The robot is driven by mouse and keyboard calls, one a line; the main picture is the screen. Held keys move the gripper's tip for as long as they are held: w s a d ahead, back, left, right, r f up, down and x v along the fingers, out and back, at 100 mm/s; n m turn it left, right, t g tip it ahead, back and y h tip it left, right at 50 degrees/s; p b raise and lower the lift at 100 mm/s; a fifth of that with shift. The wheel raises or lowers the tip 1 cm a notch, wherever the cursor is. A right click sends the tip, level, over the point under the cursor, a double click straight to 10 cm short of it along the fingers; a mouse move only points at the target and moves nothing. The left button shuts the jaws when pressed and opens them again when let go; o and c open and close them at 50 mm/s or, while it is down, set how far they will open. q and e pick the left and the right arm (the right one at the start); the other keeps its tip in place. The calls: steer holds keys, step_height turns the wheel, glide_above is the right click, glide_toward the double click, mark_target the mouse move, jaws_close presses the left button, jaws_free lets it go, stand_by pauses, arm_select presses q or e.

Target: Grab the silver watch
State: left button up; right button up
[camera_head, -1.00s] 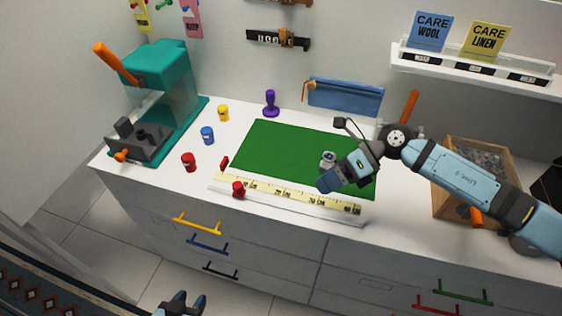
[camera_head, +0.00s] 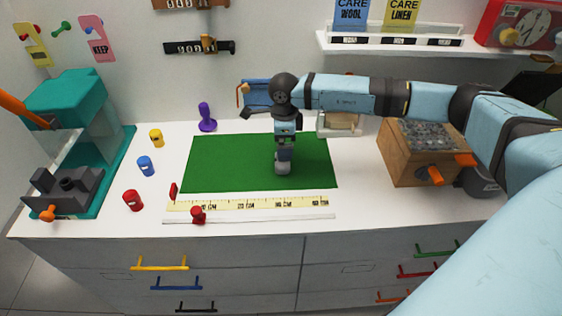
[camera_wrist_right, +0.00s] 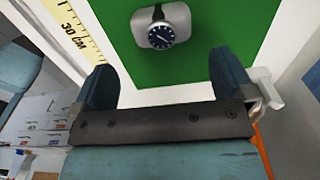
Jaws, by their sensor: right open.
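The silver watch (camera_wrist_right: 161,34) has a dark face and a dark strap. It sits on a small grey stand (camera_wrist_right: 146,26) on the green mat (camera_wrist_right: 220,18) in the right wrist view. My right gripper (camera_wrist_right: 168,72) is open and empty, and the watch lies just beyond its fingertips, roughly between their lines. In the head view my right gripper (camera_head: 284,157) points down over the right half of the mat. The watch is mostly hidden there behind or under the gripper. My left gripper is not in view.
A wooden box (camera_head: 405,160) stands right. A teal machine (camera_head: 70,105), coloured pots (camera_head: 146,166) and a purple stamp (camera_head: 206,118) stand left. The mat's left half is clear.

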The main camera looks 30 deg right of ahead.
steer(key=f, duration=0.6)
steer(key=shift+w+a+f+p, duration=0.1)
steer(key=shift+w+f+p, duration=0.15)
steer(key=shift+p, duration=0.15)
steer(key=shift+r, duration=0.1)
steer(key=c, duration=0.9)
steer(key=shift+o, duration=0.2)
